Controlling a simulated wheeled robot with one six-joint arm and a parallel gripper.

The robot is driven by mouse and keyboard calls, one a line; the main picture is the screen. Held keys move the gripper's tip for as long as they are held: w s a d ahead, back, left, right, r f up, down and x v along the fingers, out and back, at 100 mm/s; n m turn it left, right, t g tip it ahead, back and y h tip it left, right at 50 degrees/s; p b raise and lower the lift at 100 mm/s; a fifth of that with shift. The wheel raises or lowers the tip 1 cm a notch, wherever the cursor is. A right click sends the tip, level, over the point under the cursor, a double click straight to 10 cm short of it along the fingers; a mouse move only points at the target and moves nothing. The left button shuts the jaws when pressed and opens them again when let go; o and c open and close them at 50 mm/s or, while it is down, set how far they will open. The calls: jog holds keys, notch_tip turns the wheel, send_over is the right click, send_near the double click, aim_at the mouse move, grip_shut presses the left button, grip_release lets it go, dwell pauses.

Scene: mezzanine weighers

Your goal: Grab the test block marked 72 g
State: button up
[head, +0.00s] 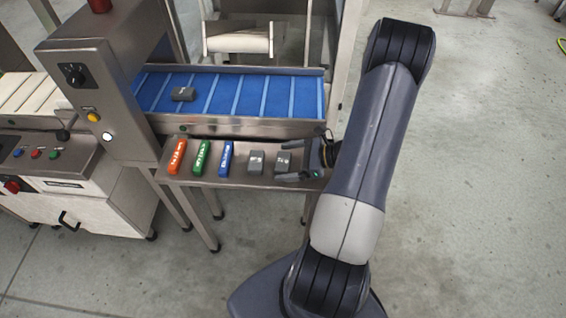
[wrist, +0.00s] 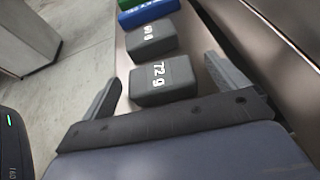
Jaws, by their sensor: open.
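The dark grey test block marked 72 g (wrist: 163,84) sits on the narrow metal shelf. In the head view it is the rightmost grey block (head: 283,163) in the row. My gripper (head: 293,159) is open, low over the right end of the shelf. In the wrist view my gripper's two fingers (wrist: 162,72) stand on either side of the 72 g block, with a visible gap on each side. A second grey block (wrist: 151,38) lies just beyond it; its marking is hard to read. It also shows left of the 72 g block in the head view (head: 256,163).
Orange (head: 177,156), green (head: 201,158) and blue (head: 225,159) labelled bars lie farther left on the shelf (head: 240,178). Behind it runs a blue conveyor belt (head: 240,98) with another grey block (head: 183,94) on it. A metal cabinet (head: 105,85) stands at left.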

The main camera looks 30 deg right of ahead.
jog(key=shift+x, duration=0.8)
jog(key=shift+c, duration=0.2)
jog(key=c, duration=1)
jog(key=shift+r, duration=0.1)
